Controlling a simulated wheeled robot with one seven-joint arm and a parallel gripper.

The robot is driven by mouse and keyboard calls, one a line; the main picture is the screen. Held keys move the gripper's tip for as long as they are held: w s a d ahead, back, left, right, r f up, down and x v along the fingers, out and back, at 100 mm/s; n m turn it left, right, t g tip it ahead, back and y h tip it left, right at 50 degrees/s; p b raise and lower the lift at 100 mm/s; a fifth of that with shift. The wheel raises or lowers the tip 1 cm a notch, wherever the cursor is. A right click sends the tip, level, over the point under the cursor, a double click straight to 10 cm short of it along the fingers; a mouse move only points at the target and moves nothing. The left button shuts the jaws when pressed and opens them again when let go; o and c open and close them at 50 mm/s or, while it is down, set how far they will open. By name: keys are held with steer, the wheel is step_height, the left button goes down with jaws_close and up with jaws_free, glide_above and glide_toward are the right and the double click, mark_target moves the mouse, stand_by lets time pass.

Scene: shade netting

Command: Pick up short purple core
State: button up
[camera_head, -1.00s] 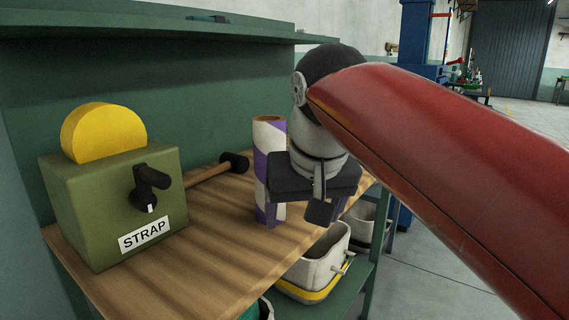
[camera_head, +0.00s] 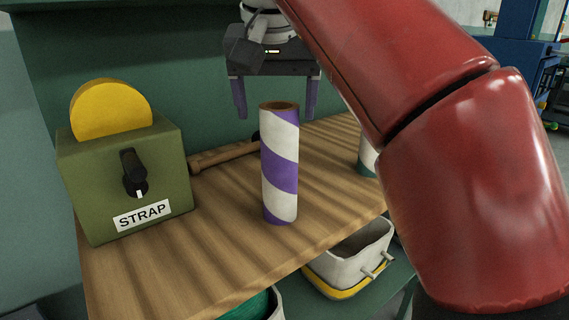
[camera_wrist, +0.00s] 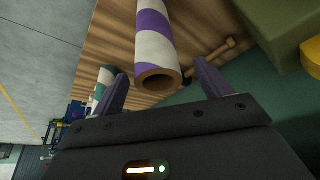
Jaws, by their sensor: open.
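The purple core (camera_head: 280,165) is a tube with purple and white spiral stripes and an open brown top. It stands upright on the wooden shelf (camera_head: 225,250). In the wrist view the purple core (camera_wrist: 157,45) shows its hollow end close to my gripper, roughly between the finger lines. My gripper (camera_head: 275,112) is open and empty, its two fingers pointing down above and behind the core's top. The fingers (camera_wrist: 157,80) also show in the wrist view, apart from the core.
A green STRAP box (camera_head: 125,185) with a yellow disc stands at left. A mallet (camera_head: 225,157) lies behind the core. A green-and-white core (camera_head: 367,160) stands at right, partly hidden by my arm. A white bin (camera_head: 352,255) sits below. The shelf front is clear.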

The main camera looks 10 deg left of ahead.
mark_target(279, 130)
steer(key=b+x, duration=0.2)
steer(key=x, duration=0.3)
steer(key=shift+w+d+f, duration=0.1)
steer(key=shift+w+f, duration=0.15)
steer(key=shift+f, duration=0.1)
steer(key=c, duration=1.5)
steer(key=shift+r, duration=0.2)
